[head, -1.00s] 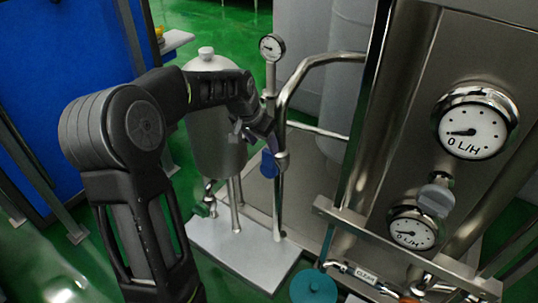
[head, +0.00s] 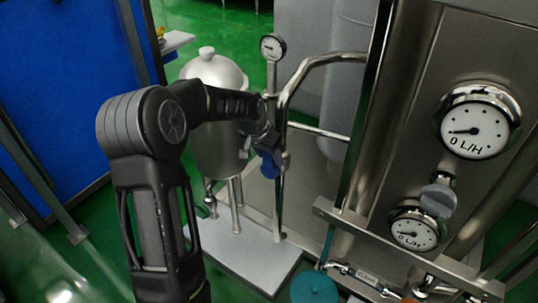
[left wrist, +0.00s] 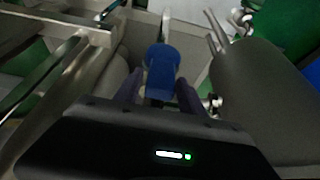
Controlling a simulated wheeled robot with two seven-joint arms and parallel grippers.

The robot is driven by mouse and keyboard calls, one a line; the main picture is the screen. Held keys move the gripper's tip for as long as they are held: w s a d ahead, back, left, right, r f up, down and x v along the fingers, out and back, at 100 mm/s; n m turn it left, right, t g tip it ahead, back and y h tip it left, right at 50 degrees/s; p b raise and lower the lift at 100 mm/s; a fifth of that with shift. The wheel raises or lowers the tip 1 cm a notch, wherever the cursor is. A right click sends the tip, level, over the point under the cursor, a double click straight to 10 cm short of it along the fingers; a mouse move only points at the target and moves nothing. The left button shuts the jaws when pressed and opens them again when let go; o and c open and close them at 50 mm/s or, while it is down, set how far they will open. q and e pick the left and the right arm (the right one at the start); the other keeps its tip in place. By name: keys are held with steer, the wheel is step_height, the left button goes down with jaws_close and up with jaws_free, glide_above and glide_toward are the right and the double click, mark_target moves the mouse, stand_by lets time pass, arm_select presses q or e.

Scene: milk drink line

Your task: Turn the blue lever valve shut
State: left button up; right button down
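The blue lever (head: 271,166) sits on the thin upright steel pipe (head: 280,205), below a round gauge, in the middle of the head view. It also shows in the left wrist view (left wrist: 162,70). My left gripper (head: 262,143) is at the lever. In the left wrist view its two dark fingers stand apart, one on each side of the blue lever, with a small gap visible at the left. The valve body is mostly hidden behind the lever and gripper. My right gripper is in neither view.
A rounded steel tank (head: 215,75) stands just behind my left forearm. A small gauge (head: 272,46) tops the pipe, and a bent steel pipe (head: 318,62) runs close to its right. A steel panel with flow gauges (head: 478,122) fills the right side.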

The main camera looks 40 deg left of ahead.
arm_select(q)
jaws_close()
stand_by(1.1)
